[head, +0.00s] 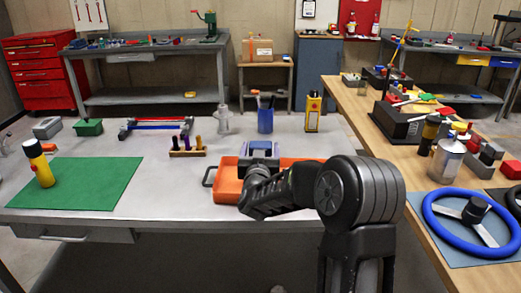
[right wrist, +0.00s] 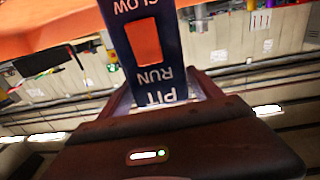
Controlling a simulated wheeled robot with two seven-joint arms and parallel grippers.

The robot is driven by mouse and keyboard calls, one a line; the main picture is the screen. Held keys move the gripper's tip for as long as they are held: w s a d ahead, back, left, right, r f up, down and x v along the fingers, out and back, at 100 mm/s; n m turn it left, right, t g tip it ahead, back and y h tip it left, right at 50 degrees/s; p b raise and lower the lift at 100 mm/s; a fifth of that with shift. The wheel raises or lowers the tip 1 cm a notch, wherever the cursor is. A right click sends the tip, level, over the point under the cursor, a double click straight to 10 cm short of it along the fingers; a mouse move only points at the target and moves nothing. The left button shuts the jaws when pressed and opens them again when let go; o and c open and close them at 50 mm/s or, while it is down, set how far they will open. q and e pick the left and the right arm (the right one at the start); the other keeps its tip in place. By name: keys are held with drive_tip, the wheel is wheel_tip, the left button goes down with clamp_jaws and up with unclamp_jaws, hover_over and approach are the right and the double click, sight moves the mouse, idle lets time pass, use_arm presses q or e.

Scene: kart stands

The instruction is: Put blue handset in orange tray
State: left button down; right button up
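The blue handset (right wrist: 175,85) shows large in the right wrist view, with pale lettering and an orange rectangle on its face. It sits between the two fingers of my right gripper (right wrist: 165,95), which look closed against its sides. In the head view the handset (head: 262,147) shows as a blue shape at the far side of the orange tray (head: 228,188). My right arm hides part of the tray and most of the gripper. I cannot tell whether the handset touches the tray. The tray also shows in the right wrist view (right wrist: 50,16). My left gripper is out of view.
A tool block (head: 187,150), a blue cup (head: 265,120) and a yellow box (head: 313,112) stand behind the tray. A cluttered wooden bench (head: 360,113) with a blue steering wheel (head: 435,220) is at right.

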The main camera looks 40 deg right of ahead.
drive_tip(key=shift+o, duration=0.7)
drive_tip(key=shift+r, duration=0.15)
drive_tip(key=v, duration=1.2)
drive_tip(key=shift+b, duration=0.3)
